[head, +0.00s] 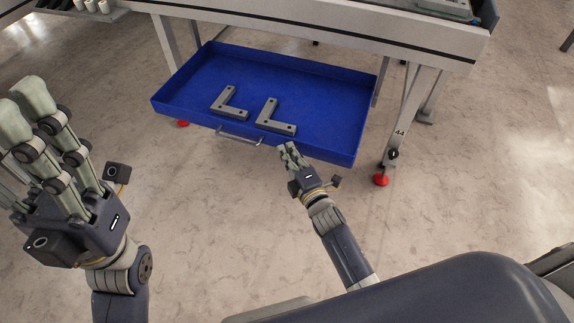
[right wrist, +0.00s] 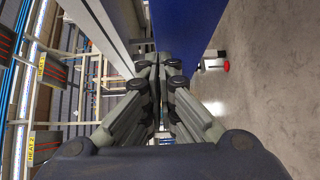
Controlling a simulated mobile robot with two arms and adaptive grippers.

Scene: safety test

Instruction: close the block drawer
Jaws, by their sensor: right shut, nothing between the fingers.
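The blue drawer (head: 290,80) is pulled out beneath the table, with two grey L-shaped blocks (head: 230,102) (head: 275,118) lying on its floor. A thin metal handle (head: 240,140) is on its front wall. My right gripper (head: 287,150) is shut and empty at the drawer's front, right of the handle; I cannot tell whether it touches. In the right wrist view its closed fingers (right wrist: 160,70) point at the blue drawer (right wrist: 190,30). My left gripper (head: 28,105) is raised at the left, fingers extended and apart, away from the drawer.
The table (head: 330,30) above the drawer stands on metal legs with red feet, one foot (head: 381,179) to the drawer's right. The floor (head: 220,210) in front is clear. Racks (right wrist: 85,85) show at left in the right wrist view.

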